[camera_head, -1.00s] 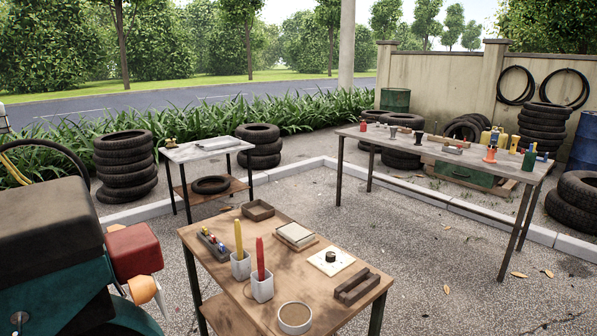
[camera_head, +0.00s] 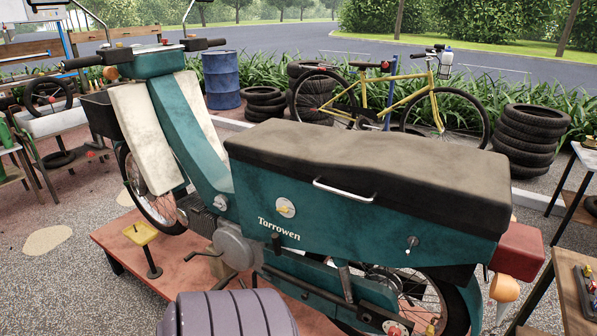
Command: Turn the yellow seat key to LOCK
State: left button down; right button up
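A teal moped (camera_head: 190,130) marked "Tarrowen" stands on a low reddish platform. Its long dark seat (camera_head: 400,165) lies flat over the teal side panel. A small yellow key or knob (camera_head: 286,210) sits on a round white plate on that panel, under the seat's front part. Its pointing direction and any LOCK mark are too small to read. A small metal lever or lock (camera_head: 411,243) is farther right on the panel. Neither of my grippers is in view, and nothing touches the yellow piece.
A ribbed grey-purple rounded shape (camera_head: 230,314) fills the bottom centre; I cannot tell what it is. A yellow-topped stand (camera_head: 140,234) is on the platform's left. A yellow bicycle (camera_head: 400,95), blue barrel (camera_head: 221,78) and tyre stacks stand behind. Open gravel lies at left.

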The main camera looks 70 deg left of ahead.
aim_at(285, 209)
jog(key=u, duration=2.25)
jog(key=k+j, duration=0.05)
jog(key=j, duration=0.05)
